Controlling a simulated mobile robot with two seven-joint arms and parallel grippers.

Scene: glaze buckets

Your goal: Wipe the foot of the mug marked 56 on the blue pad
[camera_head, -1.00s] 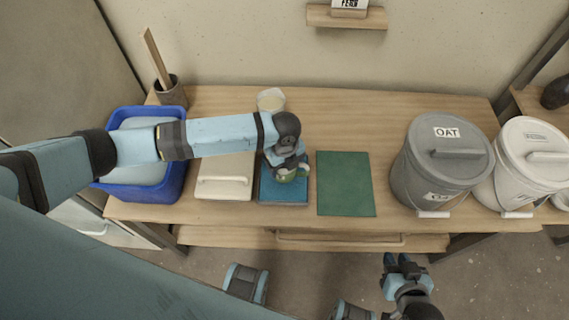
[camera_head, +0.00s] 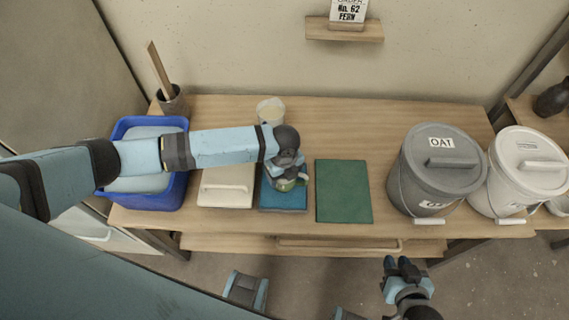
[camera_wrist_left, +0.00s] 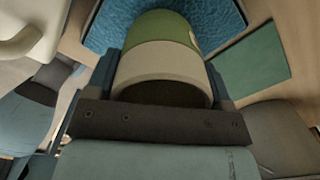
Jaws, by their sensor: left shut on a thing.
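A blue pad (camera_head: 284,202) lies on the table and also shows in the left wrist view (camera_wrist_left: 216,22). A mug (camera_wrist_left: 160,62), green toward the pad and cream toward me, is between the fingers of my left gripper (camera_wrist_left: 165,85). In the head view the mug (camera_head: 287,184) is over the pad, mostly hidden by my left gripper (camera_head: 287,172). I cannot tell whether its green end touches the pad, and no number shows. My right gripper (camera_head: 402,268) is in front of the table, away from the objects; its fingers are too small to judge.
A green mat (camera_head: 343,191) lies right of the pad, and a white lidded box (camera_head: 226,190) left of it. A blue tub (camera_head: 176,190) stands further left. A grey bucket marked OAT (camera_head: 430,185) and a white bucket (camera_head: 525,185) stand right. A small pale cup (camera_head: 270,110) is behind.

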